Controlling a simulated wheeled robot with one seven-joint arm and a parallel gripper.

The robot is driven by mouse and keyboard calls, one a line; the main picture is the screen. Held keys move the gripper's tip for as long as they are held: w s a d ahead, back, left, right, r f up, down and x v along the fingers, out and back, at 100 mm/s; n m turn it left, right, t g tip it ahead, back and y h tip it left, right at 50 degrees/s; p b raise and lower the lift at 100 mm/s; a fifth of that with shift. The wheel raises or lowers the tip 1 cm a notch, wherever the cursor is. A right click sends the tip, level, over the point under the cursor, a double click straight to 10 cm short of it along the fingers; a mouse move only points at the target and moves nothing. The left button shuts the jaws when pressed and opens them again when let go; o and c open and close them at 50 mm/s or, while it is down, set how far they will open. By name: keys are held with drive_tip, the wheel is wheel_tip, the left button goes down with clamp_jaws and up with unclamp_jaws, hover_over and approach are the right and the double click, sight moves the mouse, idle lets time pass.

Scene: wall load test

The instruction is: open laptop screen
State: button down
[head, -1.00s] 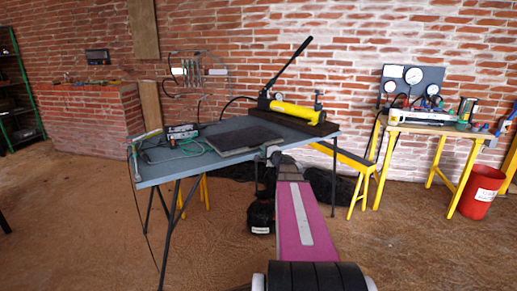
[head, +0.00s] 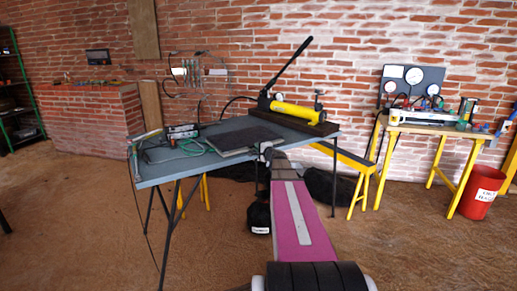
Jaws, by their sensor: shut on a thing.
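A dark, flat laptop (head: 238,139) lies on the grey-blue table (head: 165,171), near its front edge, and looks closed or nearly so. My gripper (head: 265,148) is at the laptop's right front corner, at the table's edge. It is shut on the laptop's edge there, though the fingertips are small and partly hidden by my arm. Any gap between the screen and the base is too small to make out.
A yellow hydraulic pump (head: 293,112) with a long black handle stands behind the laptop. A small device (head: 182,131) with green cable lies to its left. A wooden table (head: 430,128) with gauges and a red bucket (head: 481,192) stand at right.

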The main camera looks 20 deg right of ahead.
drive_tip(key=shift+r+g, duration=0.3)
drive_tip(key=shift+r, duration=0.45)
drive_tip(key=w+a+r+g+h, duration=0.1)
drive_tip(key=w+r+g, duration=0.35)
drive_tip(key=r, duration=0.55)
drive_tip(key=w+a+r+g+h, duration=0.1)
drive_tip(key=w+r+g, duration=0.35)
drive_tip(key=r, duration=0.45)
drive_tip(key=w+a+r+g, duration=0.1)
drive_tip(key=w+r, duration=0.1)
drive_tip(key=w, duration=0.5)
drive_tip(key=w+a+r+g, duration=0.1)
drive_tip(key=w+a+r, duration=0.1)
drive_tip(key=w, duration=0.5)
drive_tip(key=w+a+r+g+h, duration=0.1)
drive_tip(key=w+r+g, duration=0.1)
drive_tip(key=w, duration=0.5)
drive_tip(key=shift+w+a+r, duration=0.25)
drive_tip(key=shift+w, duration=0.15)
drive_tip(key=c, duration=1.8)
unclamp_jaws()
drive_tip(key=shift+w, duration=0.2)
drive_tip(key=o, duration=0.4)
drive_tip(key=shift+s, duration=0.15)
drive_tip(key=shift+c, duration=0.2)
drive_tip(key=shift+f, duration=0.1)
